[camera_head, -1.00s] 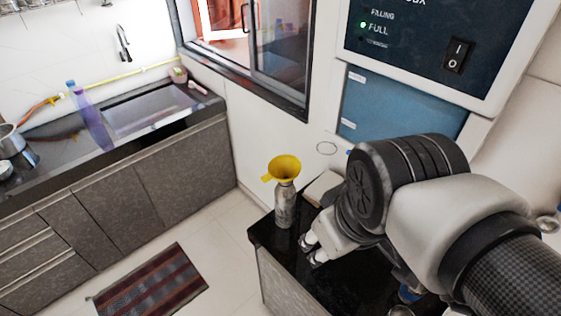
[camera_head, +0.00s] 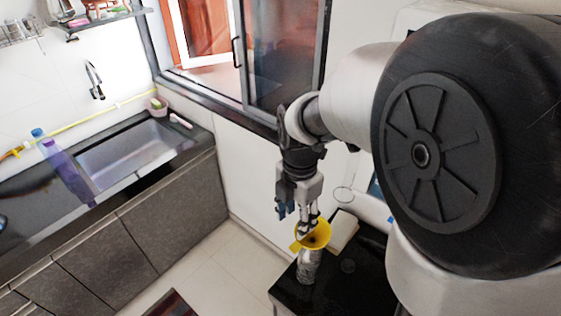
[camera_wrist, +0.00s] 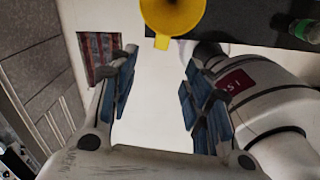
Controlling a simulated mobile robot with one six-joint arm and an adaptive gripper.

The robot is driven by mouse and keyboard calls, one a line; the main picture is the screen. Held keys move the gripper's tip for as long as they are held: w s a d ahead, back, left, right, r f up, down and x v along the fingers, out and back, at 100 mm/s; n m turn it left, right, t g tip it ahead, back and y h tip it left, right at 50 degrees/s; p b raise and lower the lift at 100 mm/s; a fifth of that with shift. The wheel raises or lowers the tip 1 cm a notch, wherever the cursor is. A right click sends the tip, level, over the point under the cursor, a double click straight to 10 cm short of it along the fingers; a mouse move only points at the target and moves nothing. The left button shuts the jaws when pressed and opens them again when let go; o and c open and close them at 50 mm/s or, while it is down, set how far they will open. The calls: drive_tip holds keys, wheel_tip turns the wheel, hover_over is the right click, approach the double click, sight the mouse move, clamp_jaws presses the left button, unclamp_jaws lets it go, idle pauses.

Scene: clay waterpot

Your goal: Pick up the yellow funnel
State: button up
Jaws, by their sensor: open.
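The yellow funnel (camera_head: 323,233) sits in the mouth of a grey mottled bottle (camera_head: 308,266) on the dark counter (camera_head: 352,292). Its wide rim faces up and a small tab sticks out on the left. My gripper (camera_head: 309,216) points down at the funnel, with its fingertips close above or in front of the rim; contact cannot be told. In the wrist view the funnel (camera_wrist: 172,14) is cut by the top edge, beyond the blue-padded fingers. There my gripper (camera_wrist: 160,75) is open, with only floor showing between its fingers.
A pale box-like object (camera_head: 344,229) lies right behind the funnel. The wall and window frame (camera_head: 215,96) are behind my arm. A sink counter (camera_head: 195,150) with a purple bottle (camera_head: 66,172) is at left. Open floor lies between the counters.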

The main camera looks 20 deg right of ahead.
sight(293, 248)
wheel_tip(293, 248, down, 9)
drive_tip(key=shift+r+b, duration=0.2)
drive_tip(key=shift+b, duration=0.65)
drive_tip(key=f, duration=0.2)
drive_tip(key=f+b, duration=0.1)
drive_tip(key=f, duration=0.1)
drive_tip(key=shift+s+a+f, duration=0.1)
drive_tip(key=shift+s+a, duration=0.1)
drive_tip(key=shift+f, duration=0.55)
drive_tip(key=shift+c, duration=0.4)
drive_tip(key=c, duration=0.9)
